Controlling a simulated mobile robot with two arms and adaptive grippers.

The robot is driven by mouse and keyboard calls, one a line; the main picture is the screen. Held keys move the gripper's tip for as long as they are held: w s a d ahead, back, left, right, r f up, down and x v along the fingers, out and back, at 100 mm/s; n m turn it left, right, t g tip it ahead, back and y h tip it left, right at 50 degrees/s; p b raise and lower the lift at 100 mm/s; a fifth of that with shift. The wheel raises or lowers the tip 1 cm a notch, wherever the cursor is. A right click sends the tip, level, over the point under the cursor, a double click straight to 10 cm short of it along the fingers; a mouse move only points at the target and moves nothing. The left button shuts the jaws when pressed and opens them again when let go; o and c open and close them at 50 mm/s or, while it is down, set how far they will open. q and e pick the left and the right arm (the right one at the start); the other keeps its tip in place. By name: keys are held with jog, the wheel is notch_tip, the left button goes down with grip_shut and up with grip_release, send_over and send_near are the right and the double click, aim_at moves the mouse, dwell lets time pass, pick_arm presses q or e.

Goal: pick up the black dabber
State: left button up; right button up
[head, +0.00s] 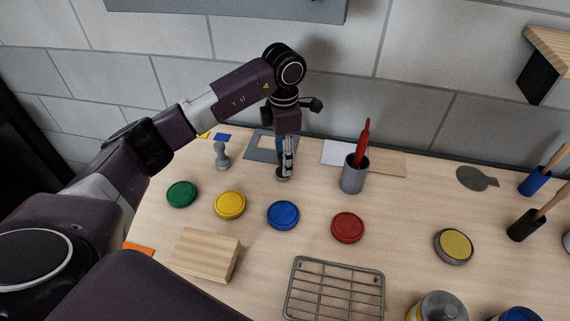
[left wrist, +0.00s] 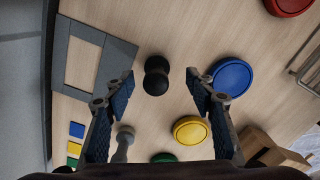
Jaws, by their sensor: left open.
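The black dabber (left wrist: 156,77) shows in the left wrist view as a dark knobbed shape between the tips of my left gripper (left wrist: 160,87). The two blue-padded fingers are apart, with wood showing on both sides of the dabber, and I see no contact. In the head view my left gripper (head: 287,158) points down over the table, and it largely hides the dabber; a dark round base (head: 283,178) shows below the fingers. My right gripper is not in view.
A grey dabber (head: 221,155) stands left of the gripper. A grey cup (head: 353,178) with a red-handled tool stands to the right. Green, yellow, blue (head: 283,215) and red round pads lie in front. A grey frame (head: 258,147) lies behind, near the wall.

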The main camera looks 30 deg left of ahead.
aim_at(280, 177)
pick_arm(q)
jog(key=f, duration=0.2)
jog(key=f+p, duration=0.1)
jog(key=shift+w+a+f, duration=0.15)
jog(key=shift+w+f, duration=0.05)
jog(key=shift+f, duration=0.4)
jog(key=shift+c, duration=0.6)
jog(key=c, duration=1.1)
